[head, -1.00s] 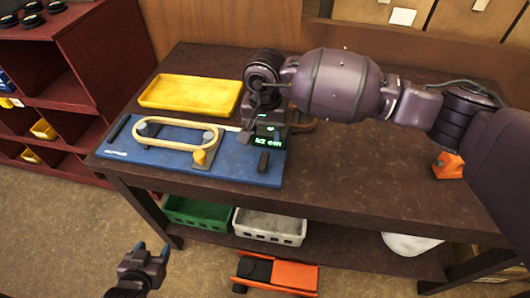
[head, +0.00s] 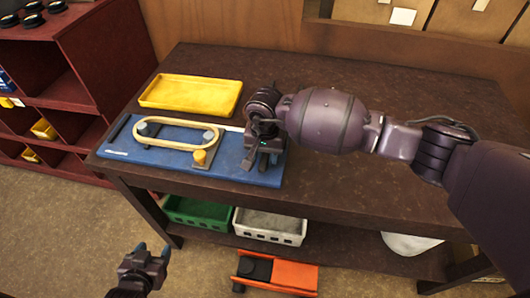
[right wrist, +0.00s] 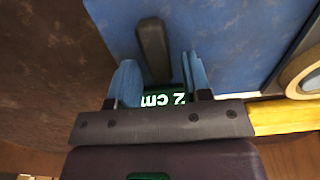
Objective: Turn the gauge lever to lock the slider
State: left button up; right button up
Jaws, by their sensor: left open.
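The blue gauge board (head: 150,153) lies on the dark table. Its black gauge lever (right wrist: 152,48) shows in the right wrist view, its near end between my fingertips with gaps on both sides. My right gripper (right wrist: 160,75) is open, its two blue fingers beside the lever. In the head view the right gripper (head: 262,163) is over the board's right end and hides most of the lever. A green-lit display (right wrist: 163,99) reading "2 cm" is partly visible between the fingers. My left gripper (head: 145,262) is open, low, and away from the table.
A yellow tray (head: 190,78) lies behind the board. The table's right half (head: 350,200) is mostly clear apart from my right arm over it. Green (head: 198,221) and white (head: 270,238) bins stand on the shelf below. A red shelf unit (head: 75,75) is at left.

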grip_shut()
